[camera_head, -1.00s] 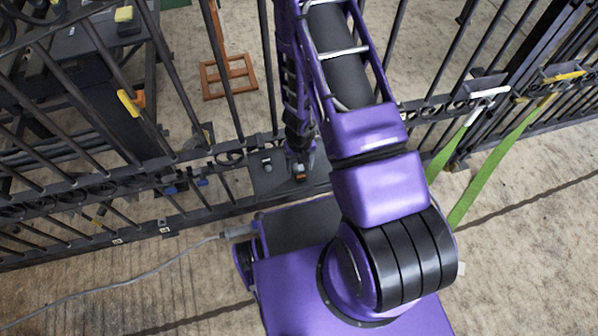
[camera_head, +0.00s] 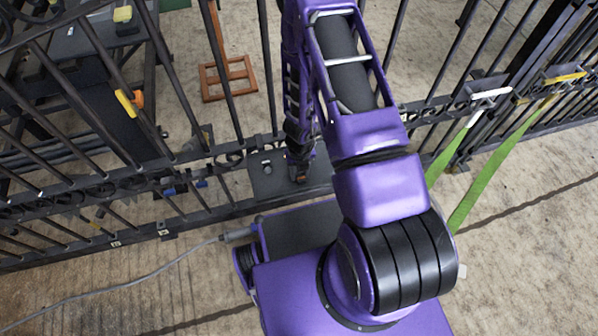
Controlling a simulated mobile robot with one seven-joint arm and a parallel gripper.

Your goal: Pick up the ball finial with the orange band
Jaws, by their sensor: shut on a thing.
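My gripper (camera_head: 299,170) is small in the head view, at the lower end of my purple arm, over a dark plate (camera_head: 268,186) at the foot of the gate. It is shut on a small dark thing with a trace of orange, which looks like the ball finial with the orange band (camera_head: 300,179). The jaws hide most of it, and I cannot tell whether it touches the plate. A small grey knob (camera_head: 267,165) stands on the plate to the left of my gripper.
The black scroll gate (camera_head: 222,162) runs across the view, its bars on both sides of my arm. Green straps (camera_head: 486,180) hang at the right. A brown wooden frame (camera_head: 228,78) lies behind the gate. A grey cable (camera_head: 150,273) crosses the floor at left.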

